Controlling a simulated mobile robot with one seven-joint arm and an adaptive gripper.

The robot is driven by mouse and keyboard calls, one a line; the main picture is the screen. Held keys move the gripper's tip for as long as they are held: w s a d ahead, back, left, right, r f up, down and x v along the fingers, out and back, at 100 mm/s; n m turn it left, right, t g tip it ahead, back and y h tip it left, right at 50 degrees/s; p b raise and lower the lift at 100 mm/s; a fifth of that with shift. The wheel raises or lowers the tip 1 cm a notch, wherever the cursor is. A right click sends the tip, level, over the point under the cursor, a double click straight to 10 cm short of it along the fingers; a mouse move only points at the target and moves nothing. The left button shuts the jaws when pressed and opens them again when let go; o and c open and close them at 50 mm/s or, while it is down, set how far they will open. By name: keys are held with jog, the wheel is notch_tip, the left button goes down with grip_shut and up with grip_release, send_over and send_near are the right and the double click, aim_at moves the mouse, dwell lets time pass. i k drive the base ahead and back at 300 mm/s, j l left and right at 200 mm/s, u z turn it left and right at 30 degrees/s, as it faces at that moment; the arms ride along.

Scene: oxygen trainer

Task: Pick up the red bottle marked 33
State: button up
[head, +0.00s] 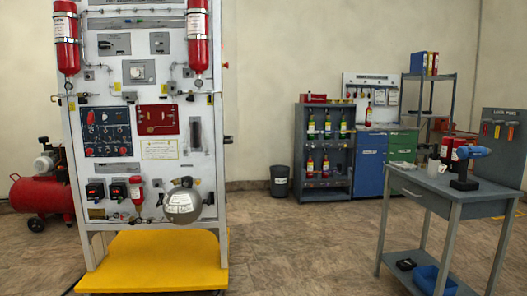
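Several red bottles are in view, and I cannot read the number 33 on any of them. One red cylinder (66,42) hangs at the upper left of the white trainer panel (120,75), and another red cylinder (197,45) hangs at its upper right. Smaller red-and-dark bottles (311,128) stand on the grey shelf rack (299,150) at the back, with others on its lower level (310,167). A red container (460,143) stands on the workbench at the right, partly hidden by a blue drill. My gripper does not show in this view.
The grey workbench (410,183) at the right holds the blue drill (464,165); a blue bin (428,279) is on its lower shelf. A yellow platform (150,262) lies under the panel. A red compressor (42,194) stands at left. The floor (305,245) between panel and workbench is clear.

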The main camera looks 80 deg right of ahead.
aim_at(369, 110)
jog(key=z, duration=3.25)
